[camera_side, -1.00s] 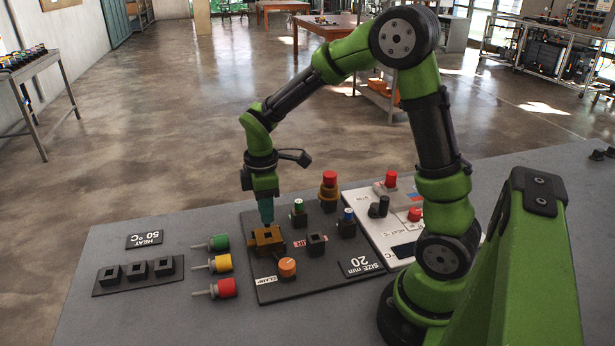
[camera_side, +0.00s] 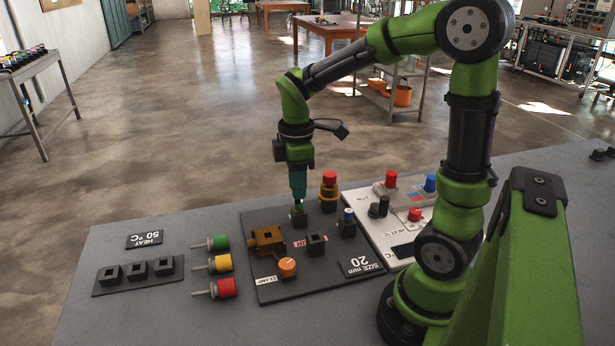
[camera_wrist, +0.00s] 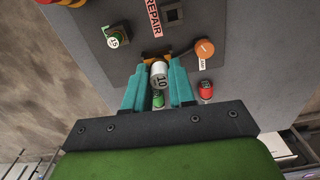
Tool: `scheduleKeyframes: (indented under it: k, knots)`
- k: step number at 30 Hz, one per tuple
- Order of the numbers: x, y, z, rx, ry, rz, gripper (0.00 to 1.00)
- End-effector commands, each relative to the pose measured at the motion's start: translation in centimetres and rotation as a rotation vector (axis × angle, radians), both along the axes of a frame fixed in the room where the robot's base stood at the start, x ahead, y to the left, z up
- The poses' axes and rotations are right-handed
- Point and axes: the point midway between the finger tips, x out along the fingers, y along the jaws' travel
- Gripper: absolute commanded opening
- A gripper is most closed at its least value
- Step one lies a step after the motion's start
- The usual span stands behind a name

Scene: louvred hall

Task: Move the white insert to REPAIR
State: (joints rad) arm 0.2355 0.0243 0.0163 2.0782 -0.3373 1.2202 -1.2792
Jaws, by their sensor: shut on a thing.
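My gripper (camera_wrist: 159,78) is shut on the white insert (camera_wrist: 161,70), whose round end facing the camera reads 10. In the side view my gripper (camera_side: 298,196) is raised, its tips in line with the green-topped block; I cannot make out the insert there. In the wrist view the REPAIR label (camera_wrist: 152,16) is near the top edge, above my jaws.
The brown clamp block (camera_side: 267,236) has an open top, with an orange knob (camera_side: 287,267) beside it.

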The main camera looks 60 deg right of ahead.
Motion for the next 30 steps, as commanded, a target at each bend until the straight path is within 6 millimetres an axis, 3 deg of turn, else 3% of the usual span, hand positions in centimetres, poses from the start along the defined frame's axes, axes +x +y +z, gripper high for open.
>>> scheduleKeyframes:
  k: [3,7,21,30]
  knots:
    - [-2.9,-0.4,0.0,0.001,-0.001,0.011,0.00]
    - [-4.3,-0.2,-0.8,0.001,0.002,0.043,0.00]
    - [-4.4,-0.2,-5.7,0.002,0.006,0.062,0.00]
    - [-4.3,-0.1,-7.5,0.001,0.001,0.062,0.00]
